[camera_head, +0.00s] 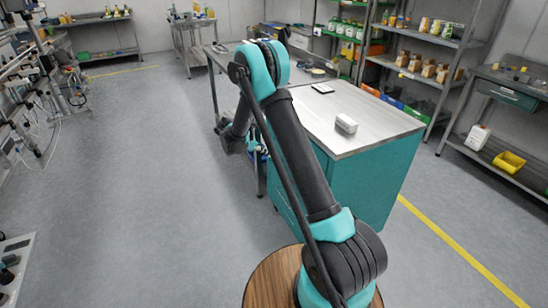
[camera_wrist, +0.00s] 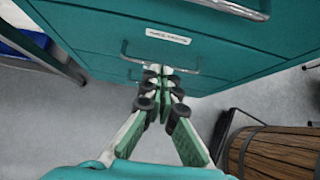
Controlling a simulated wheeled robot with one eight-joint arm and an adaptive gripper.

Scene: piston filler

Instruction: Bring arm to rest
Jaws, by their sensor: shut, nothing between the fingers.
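My gripper (camera_wrist: 162,78) is in the middle of the wrist view, with its green and white fingers closed together and nothing between them. Its tips point at the teal drawer cabinet (camera_wrist: 85,25) and overlap a metal drawer handle (camera_wrist: 190,70). I cannot tell whether they touch it. In the head view my arm rises from its round wooden base, bends at a high elbow and drops on the left side of the same cabinet (camera_head: 365,190). The gripper's fingers cannot be made out clearly there.
Stocked shelves (camera_head: 425,80) stand at the back right. Tubing equipment (camera_head: 40,90) lines the left wall. The grey floor (camera_head: 150,180) between is clear.

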